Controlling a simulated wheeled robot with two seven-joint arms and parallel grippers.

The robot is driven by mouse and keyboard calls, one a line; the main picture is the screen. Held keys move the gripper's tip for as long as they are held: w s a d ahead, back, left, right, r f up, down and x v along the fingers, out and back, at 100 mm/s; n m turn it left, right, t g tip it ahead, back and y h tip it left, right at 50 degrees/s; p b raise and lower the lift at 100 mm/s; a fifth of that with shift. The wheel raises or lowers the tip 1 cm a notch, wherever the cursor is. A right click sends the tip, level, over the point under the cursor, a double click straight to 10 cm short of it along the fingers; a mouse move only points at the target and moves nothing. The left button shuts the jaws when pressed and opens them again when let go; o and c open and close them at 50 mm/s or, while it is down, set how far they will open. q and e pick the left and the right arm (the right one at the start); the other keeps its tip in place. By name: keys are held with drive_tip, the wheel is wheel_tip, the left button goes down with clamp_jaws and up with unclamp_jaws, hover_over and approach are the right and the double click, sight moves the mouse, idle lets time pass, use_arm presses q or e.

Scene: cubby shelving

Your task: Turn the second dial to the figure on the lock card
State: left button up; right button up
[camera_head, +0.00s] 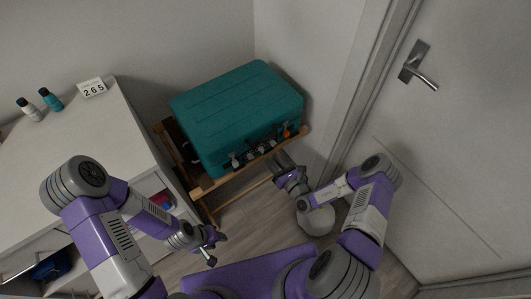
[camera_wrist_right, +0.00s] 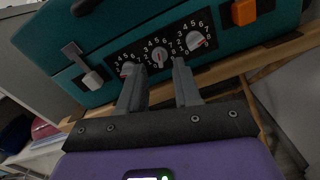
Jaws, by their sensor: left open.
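A teal suitcase (camera_head: 235,105) lies on a wooden rack, with dials on its front face. The lock card (camera_head: 92,88) on the white cabinet reads 265. In the right wrist view three dials show on a black number panel: left dial (camera_wrist_right: 127,69), second dial (camera_wrist_right: 159,57) and right dial (camera_wrist_right: 195,41). My right gripper (camera_wrist_right: 159,64) is open, its fingertips on either side of the second dial with gaps; contact cannot be told. In the head view my right gripper (camera_head: 281,168) is before the suitcase front. My left gripper (camera_head: 212,252) is open and empty, low beside the cabinet.
A metal latch (camera_wrist_right: 84,66) is left of the dials and an orange tab (camera_wrist_right: 249,10) right of them. The wooden rack (camera_head: 225,181) has a front rail below the suitcase. Two small bottles (camera_head: 40,104) stand on the cabinet (camera_head: 75,140). A door (camera_head: 450,150) closes off the right.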

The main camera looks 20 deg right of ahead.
sight(262, 150)
drive_tip(key=b+x, duration=0.1)
drive_tip(key=x, duration=0.4)
drive_tip(key=shift+w+a, duration=0.2)
drive_tip(key=shift+w, duration=0.15)
clamp_jaws()
